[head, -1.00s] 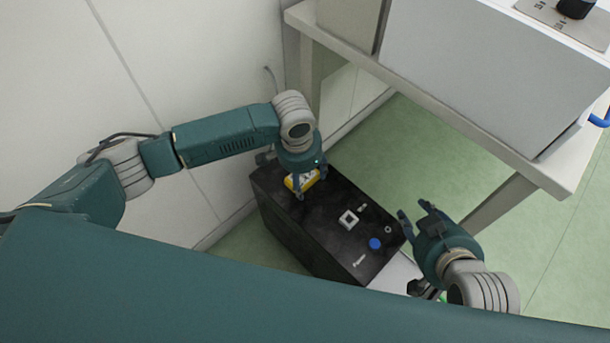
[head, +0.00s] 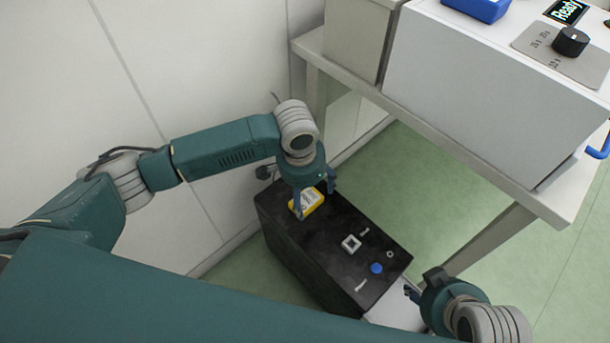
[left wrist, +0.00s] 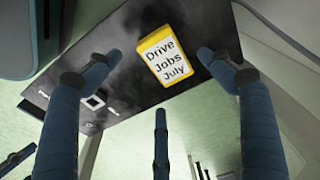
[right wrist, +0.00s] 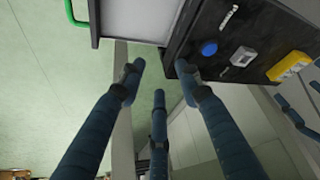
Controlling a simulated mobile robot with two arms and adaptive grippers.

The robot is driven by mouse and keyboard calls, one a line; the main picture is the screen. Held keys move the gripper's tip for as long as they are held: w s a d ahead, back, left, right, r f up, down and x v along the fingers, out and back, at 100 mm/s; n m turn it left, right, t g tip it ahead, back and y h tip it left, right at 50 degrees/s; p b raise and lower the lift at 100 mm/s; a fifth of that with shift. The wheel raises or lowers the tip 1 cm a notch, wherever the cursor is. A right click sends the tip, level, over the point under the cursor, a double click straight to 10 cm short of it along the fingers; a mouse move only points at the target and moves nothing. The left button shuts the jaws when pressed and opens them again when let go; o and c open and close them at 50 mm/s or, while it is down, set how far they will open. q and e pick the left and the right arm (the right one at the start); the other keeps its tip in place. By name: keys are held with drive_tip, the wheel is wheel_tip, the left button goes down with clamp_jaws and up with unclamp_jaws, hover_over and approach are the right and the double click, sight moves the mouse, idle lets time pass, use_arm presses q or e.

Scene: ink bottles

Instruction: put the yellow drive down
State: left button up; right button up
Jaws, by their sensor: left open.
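The yellow drive (head: 306,202) lies on the far left part of the black box top (head: 330,235). In the left wrist view the drive (left wrist: 165,56) has a white label reading "Drive Jobs July". My left gripper (head: 315,205) is open just above the drive, with its fingers apart on either side; in the left wrist view clear space shows between each fingertip and the drive. My right gripper (right wrist: 158,72) is open and empty beside the near right end of the box. In the right wrist view the drive (right wrist: 289,66) shows at the right.
A white square piece (head: 351,243), a blue round cap (head: 376,268), a small ring (head: 390,254) and small light pieces lie on the box top. A white bench (head: 490,85) stands behind at the right. A wall is at the left. Green floor is open at the right.

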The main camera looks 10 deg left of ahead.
sight(305, 206)
use_arm(q)
drive_tip(key=shift+r, duration=0.7)
drive_tip(key=shift+s+a+r+p, duration=0.15)
drive_tip(key=shift+r+p, duration=0.2)
drive_tip(key=shift+r, duration=0.65)
drive_tip(key=shift+s+r+p, duration=0.1)
drive_tip(key=shift+r+p, duration=0.25)
drive_tip(key=shift+r, duration=0.6)
drive_tip(key=shift+s+a+r+p, duration=0.15)
drive_tip(key=shift+r+p, duration=0.2)
drive_tip(key=shift+r, duration=0.65)
use_arm(e)
drive_tip(key=shift+s+d+r+g, duration=0.15)
drive_tip(key=shift+s+r+g, duration=0.1)
drive_tip(key=shift+s, duration=0.3)
drive_tip(key=shift+s+d+r+g, duration=0.1)
drive_tip(key=shift+s+d+g, duration=0.1)
drive_tip(key=shift+s, duration=0.35)
drive_tip(key=shift+s+d+r+g, duration=0.1)
drive_tip(key=shift+s+r+g, duration=0.15)
drive_tip(key=shift+s, duration=0.3)
